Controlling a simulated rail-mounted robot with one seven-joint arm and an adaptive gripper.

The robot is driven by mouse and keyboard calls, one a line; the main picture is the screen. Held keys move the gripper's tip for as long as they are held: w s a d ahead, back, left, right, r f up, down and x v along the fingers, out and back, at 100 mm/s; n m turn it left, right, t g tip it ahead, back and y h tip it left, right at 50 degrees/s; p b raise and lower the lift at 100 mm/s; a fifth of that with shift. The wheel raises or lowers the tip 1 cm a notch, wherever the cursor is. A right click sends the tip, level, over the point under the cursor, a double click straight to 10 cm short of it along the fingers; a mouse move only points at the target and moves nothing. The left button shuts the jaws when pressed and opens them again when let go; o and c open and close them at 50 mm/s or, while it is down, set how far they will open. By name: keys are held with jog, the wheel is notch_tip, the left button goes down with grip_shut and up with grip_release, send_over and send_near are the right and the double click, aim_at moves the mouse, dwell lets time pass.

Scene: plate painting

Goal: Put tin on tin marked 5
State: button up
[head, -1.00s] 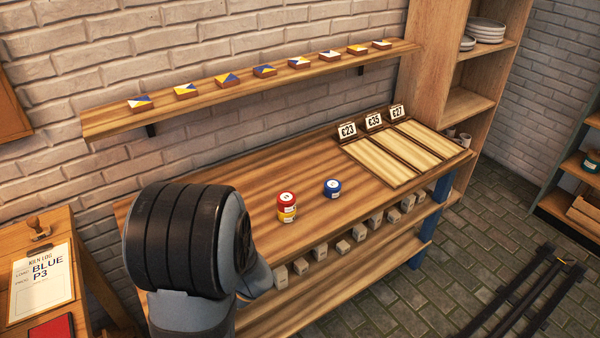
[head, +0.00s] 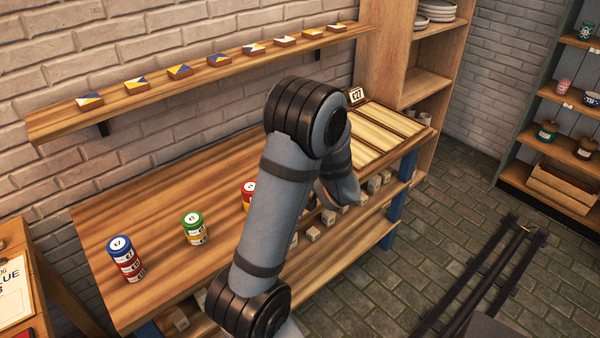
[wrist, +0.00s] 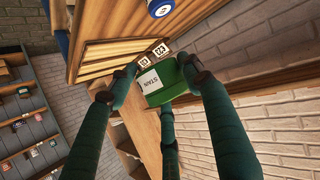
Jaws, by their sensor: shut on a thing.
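My gripper (wrist: 165,80) is shut on a green tin (wrist: 168,84) with a white label; its shape looks boxy from here. In the wrist view, a blue-lidded tin (wrist: 161,8) shows at the top edge, apart from the held tin. In the head view, a blue tin (head: 120,246) stands on a red tin (head: 127,270) at the bench's left, and a green tin (head: 193,220) stands on a yellow one (head: 198,238). A red tin (head: 248,190) is partly hidden by my arm. Lid marks are too small to read surely. My gripper is hidden in the head view.
The bench (head: 160,195) holds slatted trays (head: 378,128) at its right end, with number cards (wrist: 161,49) behind. A wall shelf (head: 150,95) with several small painted tiles runs above. Small wooden blocks (head: 313,233) line the lower shelf. The bench between the stacks is clear.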

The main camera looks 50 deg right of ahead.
jog(key=s+d, duration=0.6)
jog(key=d, duration=0.3)
jog(key=shift+n+t+y, duration=0.5)
jog(key=shift+n, duration=0.3)
jog(key=w, duration=0.5)
jog(key=shift+w+f+b, duration=0.25)
jog(key=shift+w+b, duration=0.05)
jog(key=shift+b, duration=0.05)
jog(key=shift+d, duration=0.1)
jog(key=w+f, duration=0.2)
jog(key=w, duration=0.1)
jog(key=w+a+f, duration=0.1)
jog(key=w+f, duration=0.1)
jog(key=w, duration=0.2)
jog(key=w+a+f, duration=0.1)
jog(key=w+f, duration=0.2)
jog(key=w, duration=0.1)
jog(key=shift+w+a, duration=0.15)
jog(key=shift+w, duration=0.05)
jog(key=shift+f, duration=1.85)
